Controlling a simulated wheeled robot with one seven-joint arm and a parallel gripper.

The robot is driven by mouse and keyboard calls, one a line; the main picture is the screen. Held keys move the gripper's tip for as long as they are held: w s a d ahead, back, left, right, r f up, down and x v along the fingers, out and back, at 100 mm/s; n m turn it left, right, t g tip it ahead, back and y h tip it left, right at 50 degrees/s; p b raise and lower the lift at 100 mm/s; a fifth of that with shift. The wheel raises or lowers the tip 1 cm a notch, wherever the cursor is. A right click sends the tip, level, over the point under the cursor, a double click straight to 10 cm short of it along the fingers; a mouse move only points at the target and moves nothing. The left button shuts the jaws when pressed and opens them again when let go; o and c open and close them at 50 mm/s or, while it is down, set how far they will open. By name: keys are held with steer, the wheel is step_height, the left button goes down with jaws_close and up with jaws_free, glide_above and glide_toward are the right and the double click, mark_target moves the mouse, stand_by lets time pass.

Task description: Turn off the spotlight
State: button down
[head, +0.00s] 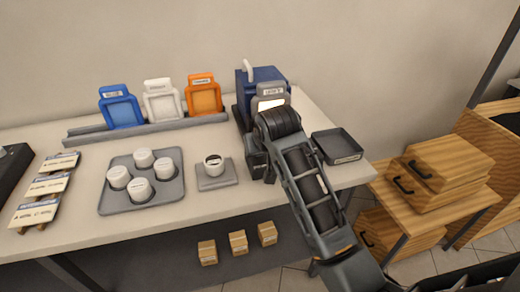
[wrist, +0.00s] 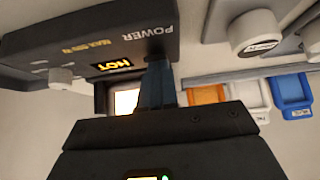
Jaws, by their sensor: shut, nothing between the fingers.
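A dark blue machine (head: 262,78) with a pale lever on top stands at the back of the table. A bright lit panel (head: 270,103) shows at its front, with a grey labelled frame. In the wrist view, which is upside down, a dark control box (wrist: 85,45) bears the word POWER, a glowing amber HOT sign (wrist: 112,66) and a light knob (wrist: 62,78). My gripper (wrist: 156,68) is shut and empty, its tips at the box's edge beside the word POWER. I cannot tell whether they touch. The fingers hide any switch there. In the head view my arm hides the gripper.
A cup on a small grey stand (head: 216,183) and a tray (head: 105,208) of several white cups stand left of my arm. Blue, white and orange holders (head: 204,97) line the back. An empty dark tray (head: 337,147) lies right.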

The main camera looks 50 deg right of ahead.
steer(key=shift+w+d+r, duration=0.3)
steer(key=shift+w+d, duration=0.05)
steer(key=shift+d, duration=0.1)
steer(key=shift+w+d+r+p, duration=0.15)
steer(key=shift+r+p, duration=0.45)
steer(key=shift+p, duration=0.3)
steer(key=r, duration=0.1)
steer(key=w+r+p, duration=0.1)
steer(key=shift+d+r, duration=0.15)
steer(key=shift+r, duration=0.15)
steer(key=w+b+v, duration=0.1)
steer(key=v, duration=0.8)
steer(key=shift+s+r, duration=0.2)
steer(key=shift+r, duration=0.5)
steer(key=shift+d, duration=0.1)
